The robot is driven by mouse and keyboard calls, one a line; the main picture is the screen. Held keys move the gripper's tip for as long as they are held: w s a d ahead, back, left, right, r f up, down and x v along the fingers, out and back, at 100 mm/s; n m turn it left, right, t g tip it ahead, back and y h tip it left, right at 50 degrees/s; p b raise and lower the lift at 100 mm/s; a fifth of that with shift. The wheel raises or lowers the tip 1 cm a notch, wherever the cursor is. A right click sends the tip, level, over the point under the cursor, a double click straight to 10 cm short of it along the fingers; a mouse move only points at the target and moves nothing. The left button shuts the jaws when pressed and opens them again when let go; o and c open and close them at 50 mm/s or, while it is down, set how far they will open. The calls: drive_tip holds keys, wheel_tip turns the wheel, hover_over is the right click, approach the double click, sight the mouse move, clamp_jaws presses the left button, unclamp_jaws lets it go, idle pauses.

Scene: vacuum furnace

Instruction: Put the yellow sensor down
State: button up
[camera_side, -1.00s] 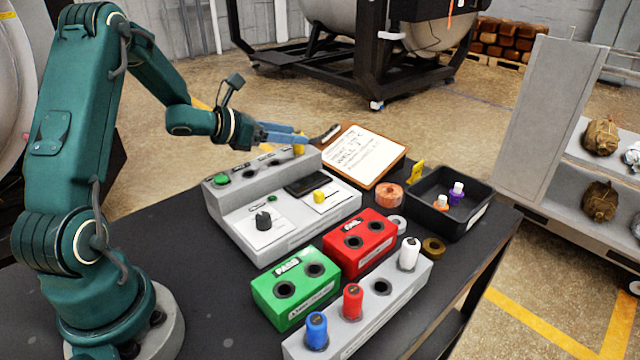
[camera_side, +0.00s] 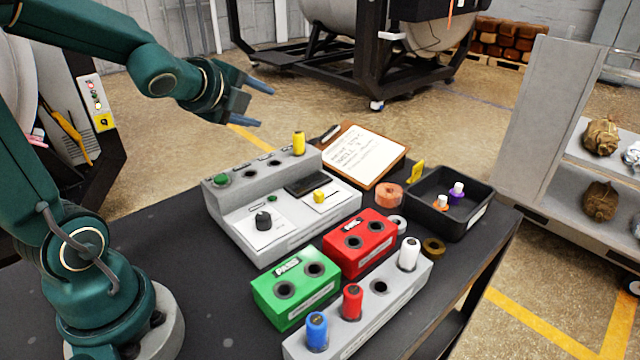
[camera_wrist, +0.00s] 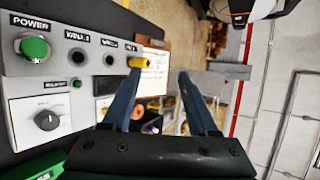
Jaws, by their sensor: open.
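The yellow sensor (camera_side: 299,143) stands upright at the right end of the top ledge of the grey test console (camera_side: 232,222), seated in a well there. It also shows in the wrist view (camera_wrist: 138,63), where it overlaps the tip of the left finger. My gripper (camera_side: 265,107) is open and empty, above and to the left of the sensor and apart from it. Its two spread blue fingers also show in the wrist view (camera_wrist: 162,72).
The green block (camera_side: 296,287) and red block (camera_side: 361,242) have empty holes. A grey rack (camera_side: 380,308) holds blue, red and white sensors and one empty hole. A black bin (camera_side: 465,228) holds two small sensors. A clipboard (camera_side: 366,150) lies behind the console.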

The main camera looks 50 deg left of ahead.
drive_tip(key=s+d+f+n+g+h, duration=0.2)
drive_tip(key=s+d+n, duration=0.5)
drive_tip(key=s+d+f+n+g+h, duration=0.2)
drive_tip(key=s+d+n+g+h, duration=0.1)
drive_tip(key=s+d+n, duration=0.5)
drive_tip(key=shift+s+d+n, duration=0.2)
drive_tip(key=shift+d+n, duration=0.1)
